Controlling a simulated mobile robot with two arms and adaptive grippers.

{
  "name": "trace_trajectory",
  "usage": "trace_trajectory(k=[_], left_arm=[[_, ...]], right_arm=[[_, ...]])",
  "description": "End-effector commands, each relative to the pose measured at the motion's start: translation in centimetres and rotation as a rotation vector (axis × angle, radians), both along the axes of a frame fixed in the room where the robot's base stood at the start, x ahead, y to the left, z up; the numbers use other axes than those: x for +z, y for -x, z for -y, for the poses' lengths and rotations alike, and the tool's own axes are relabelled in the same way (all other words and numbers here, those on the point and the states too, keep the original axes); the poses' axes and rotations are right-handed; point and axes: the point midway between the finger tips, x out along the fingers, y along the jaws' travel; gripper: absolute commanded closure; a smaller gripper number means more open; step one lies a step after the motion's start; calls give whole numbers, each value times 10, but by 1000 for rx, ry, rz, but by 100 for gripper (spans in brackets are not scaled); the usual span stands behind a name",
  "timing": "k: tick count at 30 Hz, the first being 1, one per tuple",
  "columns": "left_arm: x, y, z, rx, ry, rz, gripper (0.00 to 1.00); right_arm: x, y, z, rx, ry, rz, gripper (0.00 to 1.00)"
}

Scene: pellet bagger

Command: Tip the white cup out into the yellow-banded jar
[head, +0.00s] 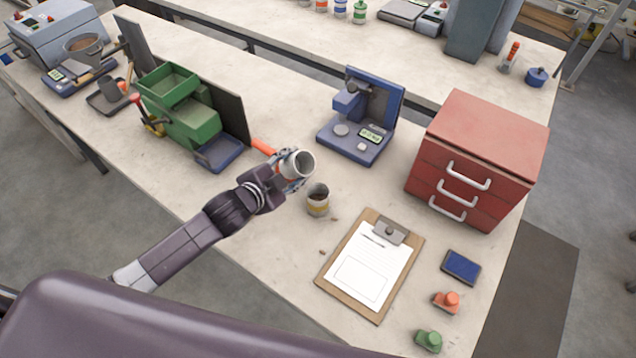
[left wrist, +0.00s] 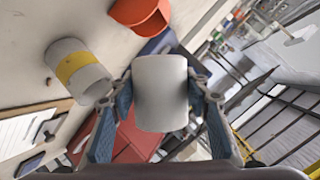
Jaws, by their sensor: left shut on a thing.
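My left gripper (head: 288,172) is shut on the white cup (head: 303,163) and holds it above the bench. My right gripper is not in view.
Small brown bits lie on the bench near the jar. An orange object (head: 263,146) is behind the gripper. A clipboard (head: 333,285) lies in front, a blue device (head: 360,152) stands behind, and red drawers (head: 490,135) stand right. A green machine (head: 190,122) is at left.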

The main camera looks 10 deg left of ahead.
Motion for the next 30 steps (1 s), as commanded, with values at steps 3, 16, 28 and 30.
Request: trace_trajectory(k=[3,16,28,30], left_arm=[[-6,-1,-4,1,83,-38,83],[-52,-10,-23,-1,334,-140,83],[-48,-16,-37,-3,529,-217,83],[-50,-16,-36,-5,553,-225,83]], right_arm=[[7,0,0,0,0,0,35],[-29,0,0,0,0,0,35],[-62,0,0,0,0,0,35],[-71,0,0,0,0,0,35]])
